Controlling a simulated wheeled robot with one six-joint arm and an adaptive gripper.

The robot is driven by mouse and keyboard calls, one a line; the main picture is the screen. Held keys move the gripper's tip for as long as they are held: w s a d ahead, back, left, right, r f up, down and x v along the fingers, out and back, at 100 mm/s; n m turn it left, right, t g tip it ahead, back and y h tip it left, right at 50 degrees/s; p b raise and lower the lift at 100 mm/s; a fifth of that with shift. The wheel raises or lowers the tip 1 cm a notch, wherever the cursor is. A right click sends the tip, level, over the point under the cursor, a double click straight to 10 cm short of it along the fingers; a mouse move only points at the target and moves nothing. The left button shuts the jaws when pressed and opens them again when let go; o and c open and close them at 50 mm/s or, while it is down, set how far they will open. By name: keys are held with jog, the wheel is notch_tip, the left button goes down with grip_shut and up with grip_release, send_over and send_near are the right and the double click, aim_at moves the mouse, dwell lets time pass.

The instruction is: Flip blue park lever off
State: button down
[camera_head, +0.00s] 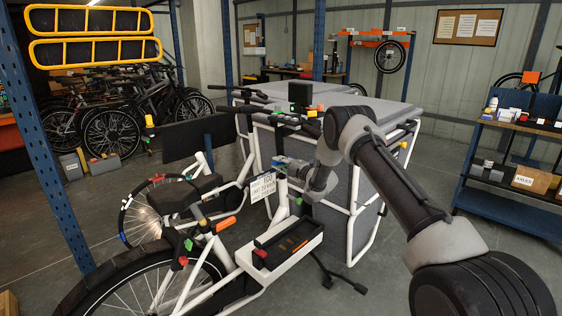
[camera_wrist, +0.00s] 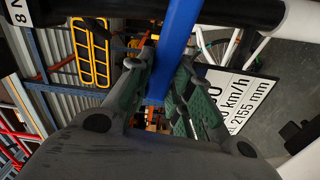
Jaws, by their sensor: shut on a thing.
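The blue park lever (camera_wrist: 178,40) is a straight blue bar that runs from the top of the wrist view down between the fingers. My gripper (camera_wrist: 160,80), with green-padded fingers, is shut on it, one finger on each side. The lever's lower part is partly hidden by the fingers. In the camera_head view my gripper (camera_head: 290,168) is at the cargo bike's frame, just above a white sign. A small blue patch shows there, too small to read the lever's angle.
The white sign (camera_head: 263,187) with black print hangs close below my gripper. The bike's white frame, grey cargo box (camera_head: 345,195) and handlebar (camera_head: 285,118) crowd the gripper. A shelf rack (camera_head: 510,160) stands at the right. Open floor lies between.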

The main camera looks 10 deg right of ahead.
jog(key=shift+f+n, duration=0.55)
jog(key=shift+n, duration=0.15)
jog(key=c, duration=1.3)
grip_release()
jog(key=v, duration=1.2)
